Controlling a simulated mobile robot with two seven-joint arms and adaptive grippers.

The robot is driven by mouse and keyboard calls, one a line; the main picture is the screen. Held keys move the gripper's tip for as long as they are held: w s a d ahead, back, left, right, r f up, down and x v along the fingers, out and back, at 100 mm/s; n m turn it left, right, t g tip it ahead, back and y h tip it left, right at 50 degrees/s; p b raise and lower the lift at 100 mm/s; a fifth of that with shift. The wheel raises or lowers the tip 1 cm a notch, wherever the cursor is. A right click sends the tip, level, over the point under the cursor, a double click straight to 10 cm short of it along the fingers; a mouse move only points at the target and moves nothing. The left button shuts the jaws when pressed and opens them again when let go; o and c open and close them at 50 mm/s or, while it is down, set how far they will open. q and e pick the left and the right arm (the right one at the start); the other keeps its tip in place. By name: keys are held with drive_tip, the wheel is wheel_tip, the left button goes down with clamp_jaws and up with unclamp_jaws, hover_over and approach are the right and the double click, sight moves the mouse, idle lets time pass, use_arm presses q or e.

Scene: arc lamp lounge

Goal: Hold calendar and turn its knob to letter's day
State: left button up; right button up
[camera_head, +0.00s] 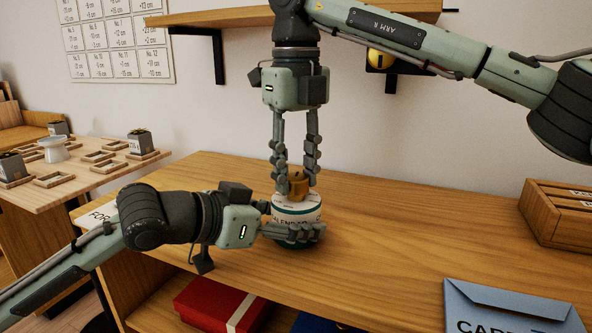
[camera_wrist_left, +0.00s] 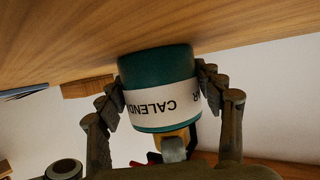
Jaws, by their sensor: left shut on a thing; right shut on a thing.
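The calendar (camera_head: 297,212) is a squat round drum, green with a white band lettered "CALENDAR", standing upright on the wooden tabletop. A brass-coloured knob (camera_head: 299,184) sits on its top. My left gripper (camera_head: 291,233) is shut around the drum's side, low near the table; the left wrist view shows its fingers on both sides of the calendar (camera_wrist_left: 160,80). My right gripper (camera_head: 296,182) points straight down from above and is shut on the knob. The day markings on the drum are too small to read. A blue envelope (camera_head: 510,308) lies at the front right, its lettering partly cut off.
A wooden box (camera_head: 560,212) stands at the table's right. A white paper (camera_head: 98,216) lies at the left end, partly behind my left arm. A red box (camera_head: 222,305) is on the shelf below. A wall shelf (camera_head: 230,17) hangs above. The tabletop between calendar and envelope is clear.

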sight(296, 176)
use_arm(q)
drive_tip(key=shift+f, duration=0.1)
use_arm(e)
drive_tip(key=shift+m, duration=1.1)
drive_tip(key=o, duration=1.2)
wheel_tip(296, 176, up, 12)
drive_tip(key=shift+r, duration=0.1)
use_arm(q)
drive_tip(key=o, duration=1.6)
